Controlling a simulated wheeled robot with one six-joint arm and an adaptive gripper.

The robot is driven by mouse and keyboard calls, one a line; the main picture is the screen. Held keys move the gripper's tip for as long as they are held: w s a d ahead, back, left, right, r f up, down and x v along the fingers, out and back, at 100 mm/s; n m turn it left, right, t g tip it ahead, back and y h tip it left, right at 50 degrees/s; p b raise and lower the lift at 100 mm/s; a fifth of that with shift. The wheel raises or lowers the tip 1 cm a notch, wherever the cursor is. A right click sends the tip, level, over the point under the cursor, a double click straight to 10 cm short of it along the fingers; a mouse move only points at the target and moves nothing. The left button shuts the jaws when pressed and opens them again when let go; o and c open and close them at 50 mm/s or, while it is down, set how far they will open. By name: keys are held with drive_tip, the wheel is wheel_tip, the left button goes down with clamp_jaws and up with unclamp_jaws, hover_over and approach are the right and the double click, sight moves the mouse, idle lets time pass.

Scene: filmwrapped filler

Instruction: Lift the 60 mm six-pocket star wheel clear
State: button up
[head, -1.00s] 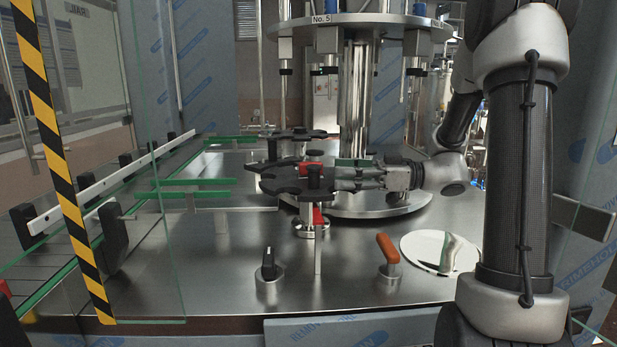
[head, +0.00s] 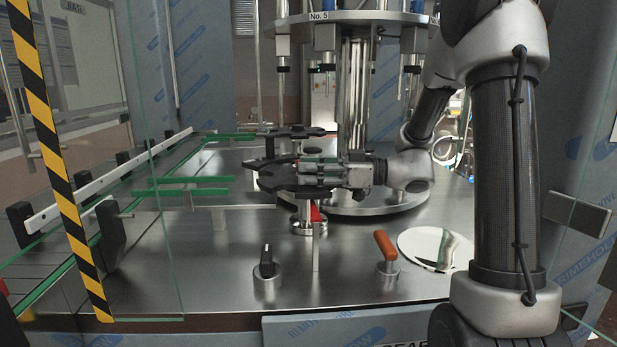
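The black star wheel (head: 262,178) with scalloped pockets sits level on its steel post (head: 308,216) near the middle of the deck. A red part shows at the post, just under the wheel. My gripper (head: 306,170) reaches in from the right at the height of the wheel's hub. Its fingers cover the hub and much of the wheel's right side. I cannot tell whether they are closed on the hub. A second black star wheel (head: 290,131) stands farther back.
Green-edged guide rails (head: 180,187) lie to the left. A black-knobbed post (head: 267,268) and an orange-handled post (head: 386,248) stand in front. The filler carousel (head: 345,18) hangs above and behind.

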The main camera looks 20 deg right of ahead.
clamp_jaws()
drive_tip(key=shift+r, duration=0.1)
wheel_tip(320, 180, up, 10)
drive_tip(key=shift+f, duration=0.1)
drive_tip(key=shift+f, duration=0.1)
idle(0.3)
drive_tip(key=shift+f, duration=0.4)
drive_tip(key=shift+f, duration=0.2)
drive_tip(key=shift+f, duration=0.4)
